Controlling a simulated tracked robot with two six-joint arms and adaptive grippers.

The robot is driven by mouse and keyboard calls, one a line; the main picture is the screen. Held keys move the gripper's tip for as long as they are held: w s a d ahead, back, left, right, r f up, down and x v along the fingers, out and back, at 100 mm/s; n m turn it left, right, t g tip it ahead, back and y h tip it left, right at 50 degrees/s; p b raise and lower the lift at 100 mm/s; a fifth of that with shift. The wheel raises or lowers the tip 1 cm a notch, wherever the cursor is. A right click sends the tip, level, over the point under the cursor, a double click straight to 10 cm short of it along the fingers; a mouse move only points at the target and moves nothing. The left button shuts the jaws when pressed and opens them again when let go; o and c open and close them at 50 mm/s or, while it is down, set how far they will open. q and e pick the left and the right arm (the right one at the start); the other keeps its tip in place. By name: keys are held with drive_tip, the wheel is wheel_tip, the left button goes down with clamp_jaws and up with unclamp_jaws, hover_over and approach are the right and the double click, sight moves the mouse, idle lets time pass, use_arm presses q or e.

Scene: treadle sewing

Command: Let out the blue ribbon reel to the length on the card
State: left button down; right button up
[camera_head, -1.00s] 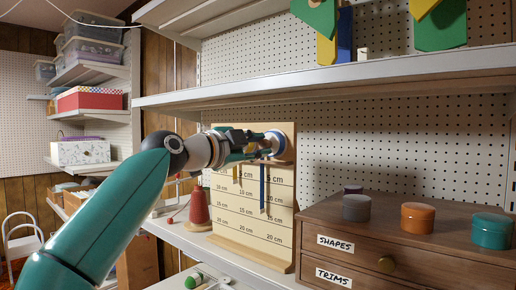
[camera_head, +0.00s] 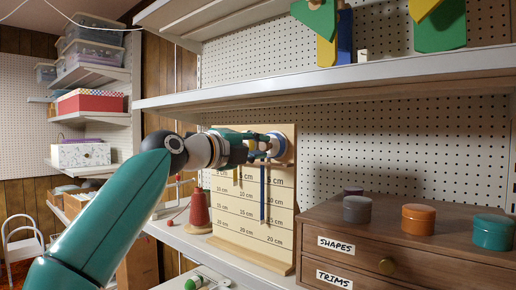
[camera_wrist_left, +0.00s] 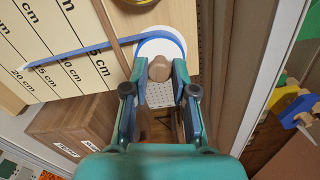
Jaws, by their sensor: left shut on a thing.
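An upright wooden board (camera_head: 230,236) with printed centimetre lines carries the blue ribbon reel (camera_head: 283,150) near its upper right. The blue ribbon (camera_head: 262,196) hangs straight down, its end near the 15 cm line. In the left wrist view the ribbon (camera_wrist_left: 85,50) runs left from the reel (camera_wrist_left: 175,43). My left gripper (camera_head: 272,142) is at the reel's front. In the wrist view its fingers (camera_wrist_left: 160,78) are shut on the reel's wooden knob (camera_wrist_left: 159,67). No length card can be made out. My right gripper is out of view.
A yellow ribbon (camera_head: 237,175) hangs left of the blue one, its reel mostly behind my gripper. A red cone (camera_head: 198,210) stands left of the board. A wooden drawer chest (camera_head: 420,252) with round tins stands right. A shelf (camera_head: 350,78) passes above.

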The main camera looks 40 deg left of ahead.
use_arm(q)
drive_tip(key=shift+w+f, duration=0.1)
drive_tip(key=shift+f, duration=0.2)
drive_tip(key=c, duration=0.9)
unclamp_jaws()
drive_tip(key=shift+c, duration=0.2)
drive_tip(key=shift+r, duration=0.2)
drive_tip(key=shift+s, duration=0.3)
drive_tip(key=s+a, duration=0.1)
drive_tip(key=s, duration=1)
drive_tip(key=shift+s, duration=0.2)
